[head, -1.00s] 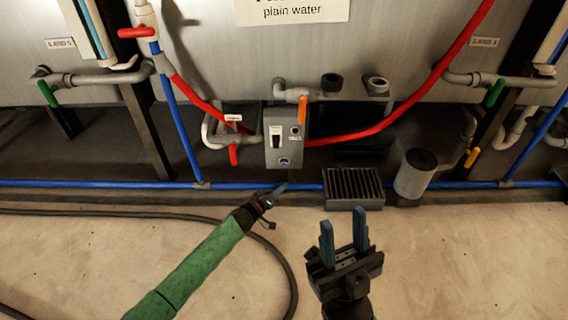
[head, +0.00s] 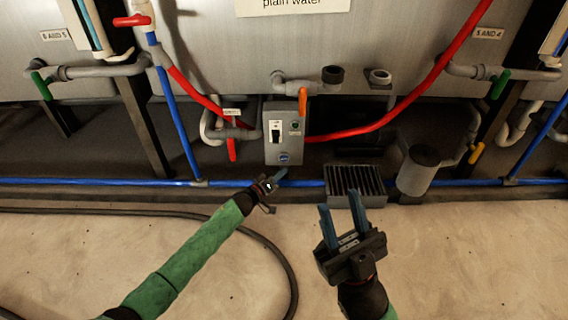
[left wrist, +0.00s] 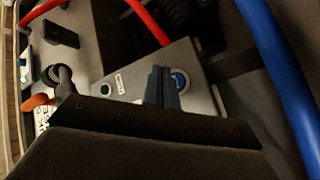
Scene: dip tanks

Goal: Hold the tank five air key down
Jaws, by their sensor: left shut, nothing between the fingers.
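A grey control box (head: 284,133) stands under the tank front, with a black switch and a small green-ringed fitting on its face. A round blue key (head: 283,157) sits low on the box; in the left wrist view the blue key (left wrist: 180,79) shows just right of my fingers, beside a small white label. I cannot read that label. My left gripper (head: 280,174) is shut and empty, its tips just below the blue key in the head view. I cannot tell whether they touch the box. My right gripper (head: 342,212) is open and empty, above the floor.
A black grate (head: 354,180) and a grey cylinder (head: 417,172) stand right of the box. A blue pipe (head: 100,183) runs low along the tanks. A dark hose lies on the floor.

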